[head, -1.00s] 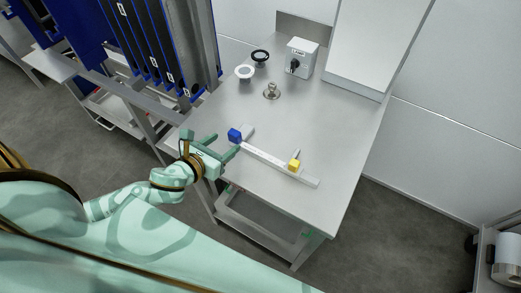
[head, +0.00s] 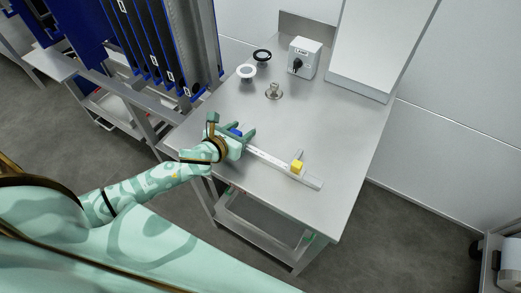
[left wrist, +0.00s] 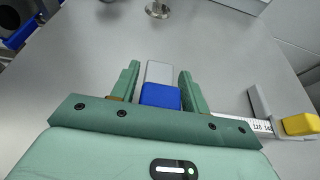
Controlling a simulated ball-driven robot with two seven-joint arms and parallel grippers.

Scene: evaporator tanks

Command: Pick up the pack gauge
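The pack gauge (head: 268,162) lies on the steel table. It is a long pale scale bar with a blue block and grey jaw at its left end and a yellow block near its right end. My left gripper (head: 238,129) is at the blue end, partly covering it. In the left wrist view the gripper (left wrist: 158,68) is open, with one finger on each side of the gauge's blue block (left wrist: 160,96) and grey jaw; narrow gaps seem to show. The yellow block (left wrist: 300,124) lies outside the fingers at the right. My right gripper is not in view.
The steel table (head: 330,140) has clear room around the gauge. Behind are a metal knob (head: 273,91), a white ring (head: 246,72), a black ring (head: 262,56) and a switch box (head: 304,58). A blue-framed rack (head: 165,50) stands at the left.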

